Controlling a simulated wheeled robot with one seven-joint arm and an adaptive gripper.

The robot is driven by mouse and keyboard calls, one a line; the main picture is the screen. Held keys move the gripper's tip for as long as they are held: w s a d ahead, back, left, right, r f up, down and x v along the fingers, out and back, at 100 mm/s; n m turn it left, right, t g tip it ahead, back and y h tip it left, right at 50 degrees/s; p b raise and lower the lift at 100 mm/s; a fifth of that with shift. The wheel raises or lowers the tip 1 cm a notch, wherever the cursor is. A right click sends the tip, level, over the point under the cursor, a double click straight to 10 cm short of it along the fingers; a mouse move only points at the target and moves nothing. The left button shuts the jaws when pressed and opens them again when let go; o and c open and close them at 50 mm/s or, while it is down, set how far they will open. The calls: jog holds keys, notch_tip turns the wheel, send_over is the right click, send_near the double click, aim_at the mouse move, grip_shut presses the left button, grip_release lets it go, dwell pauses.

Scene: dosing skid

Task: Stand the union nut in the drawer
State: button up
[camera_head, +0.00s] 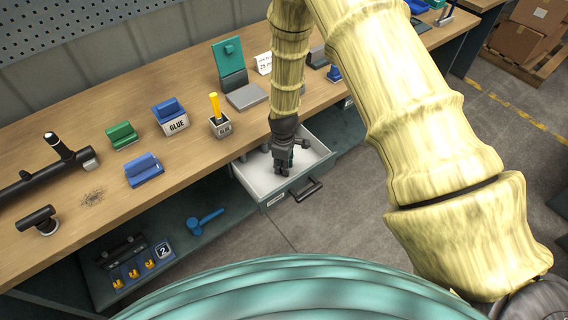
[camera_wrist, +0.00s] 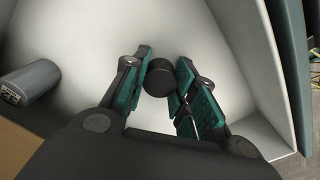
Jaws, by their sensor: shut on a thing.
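The union nut (camera_wrist: 159,77) shows in the wrist view as a small dark round piece between my fingertips. My gripper (camera_wrist: 162,71) is shut on it, with a green pad on each side. The open drawer (camera_wrist: 215,45) has a pale floor, which lies behind the nut. In the head view my gripper (camera_head: 282,170) points down inside the drawer (camera_head: 262,184). The nut cannot be made out there against the dark fingers. Whether the nut touches the drawer floor I cannot tell.
A grey labelled cylinder (camera_wrist: 28,84) lies in the drawer, left of my gripper in the wrist view. The drawer front has a dark handle (camera_head: 308,190).

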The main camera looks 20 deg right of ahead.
jog(key=shift+f, duration=0.15)
jog(key=o, duration=0.9)
jog(key=shift+r+b, duration=1.65)
jog(key=shift+r, duration=4.55)
